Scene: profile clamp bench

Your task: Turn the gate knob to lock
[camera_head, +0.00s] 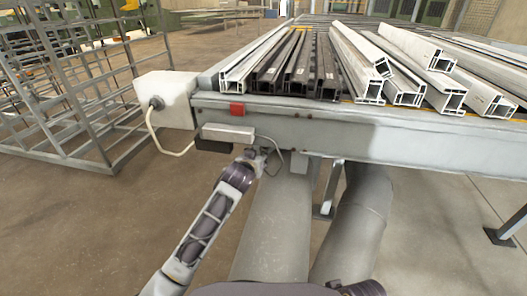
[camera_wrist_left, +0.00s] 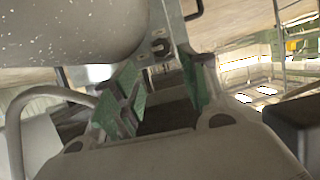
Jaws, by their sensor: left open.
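My left gripper (camera_head: 258,160) is at the bench's front face, below the pale bar (camera_head: 228,133) and beside a thin curved handle or hose. In the left wrist view my left gripper (camera_wrist_left: 162,88) is open, its green-padded fingers apart with no thing clearly held between them. A grey bracket with a dark round bolt or nut (camera_wrist_left: 160,46) is just beyond the fingertips. I cannot tell whether this is the gate knob; no knob is clearly recognisable. My right gripper is not in view.
Pale and dark profiles lie on the bench (camera_head: 400,136). Large grey pipes (camera_head: 275,230) run below. A metal rack (camera_head: 75,95) stands left.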

